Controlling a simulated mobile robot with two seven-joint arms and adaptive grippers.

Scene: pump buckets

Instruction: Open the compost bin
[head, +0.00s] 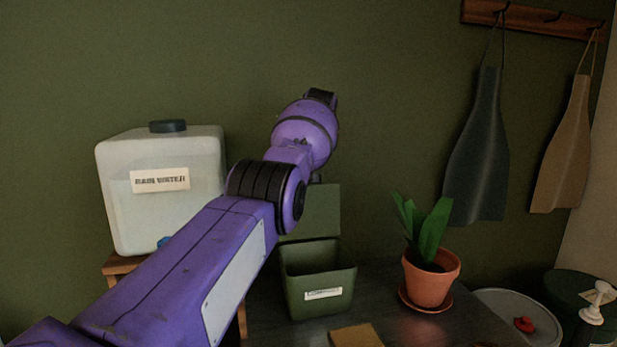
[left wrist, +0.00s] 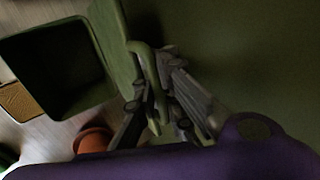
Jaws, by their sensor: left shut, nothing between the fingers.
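The compost bin (head: 319,287) is a dark green box with a white label on the table. Its lid (head: 322,212) stands up behind the open mouth, partly hidden by my purple left arm. In the left wrist view, the bin's open, dark inside (left wrist: 58,68) is at left, with the raised lid (left wrist: 115,45) beside it. A light green loop handle (left wrist: 150,80) juts from the lid. My left gripper (left wrist: 158,128) is at this handle, its fingers shut with nothing between them; whether they touch the handle I cannot tell. My right gripper is not in view.
A potted plant (head: 430,275) stands right of the bin. A brown block (head: 356,336) lies in front. A rain water tank (head: 160,190) stands at left. Lidded buckets (head: 510,312) are at lower right. Aprons (head: 478,150) hang on the wall.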

